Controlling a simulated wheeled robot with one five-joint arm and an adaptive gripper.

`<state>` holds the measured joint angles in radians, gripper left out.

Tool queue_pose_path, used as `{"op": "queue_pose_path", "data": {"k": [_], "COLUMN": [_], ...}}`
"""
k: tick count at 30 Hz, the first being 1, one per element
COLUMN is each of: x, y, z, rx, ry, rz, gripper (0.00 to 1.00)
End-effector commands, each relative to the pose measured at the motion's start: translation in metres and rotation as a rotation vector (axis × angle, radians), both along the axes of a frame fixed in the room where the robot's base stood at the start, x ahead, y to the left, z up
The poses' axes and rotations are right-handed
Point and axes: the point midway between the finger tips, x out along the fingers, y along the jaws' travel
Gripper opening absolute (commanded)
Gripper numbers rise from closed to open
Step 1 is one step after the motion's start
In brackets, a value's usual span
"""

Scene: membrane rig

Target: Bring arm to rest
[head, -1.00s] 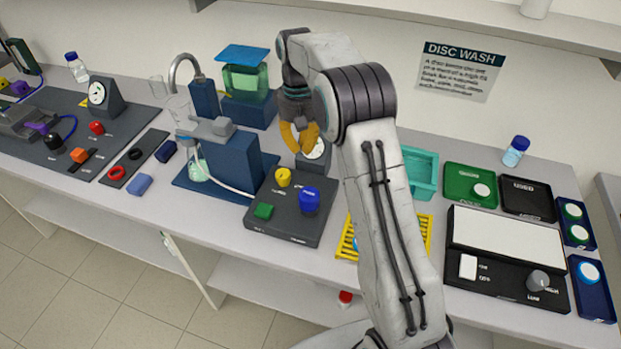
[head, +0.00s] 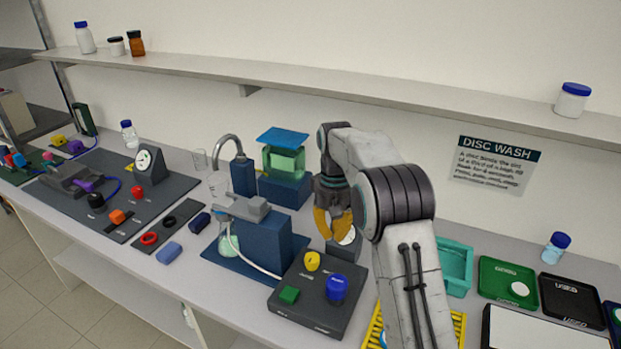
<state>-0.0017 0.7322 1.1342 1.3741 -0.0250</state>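My gripper (head: 333,226) hangs from my folded arm in the middle of the head view, with its yellow fingers pointing down. It is above the bench, in front of a small dial gauge (head: 347,237) that it partly covers. The fingers appear close together, but their tips and any gap between them are not clear. I see no object in them. My arm rises from the lower right and bends over at the top.
A dark control box (head: 318,300) with yellow, blue and green knobs stands below my gripper. A blue filter stand (head: 262,240) is to the left, a green-filled tank (head: 284,163) behind. A teal bin (head: 456,268) and yellow rack (head: 373,335) flank my arm. A shelf (head: 330,88) runs above.

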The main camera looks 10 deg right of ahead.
Motion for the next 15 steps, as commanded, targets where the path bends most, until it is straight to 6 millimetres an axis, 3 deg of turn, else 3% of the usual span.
{"op": "queue_pose_path", "data": {"k": [3, 8, 11, 15], "x": [0.000, 0.020, 0.006, -0.030], "y": [0.000, 0.000, 0.000, 0.000], "z": [0.000, -0.007, -0.032, -0.066], "rx": [0.000, -0.001, -0.001, -0.002], "ry": [-0.002, -0.087, -0.056, 0.019], "rz": [-0.002, -0.009, -0.012, -0.016], "gripper": [0.00, 0.00, 0.00, 0.00]}}
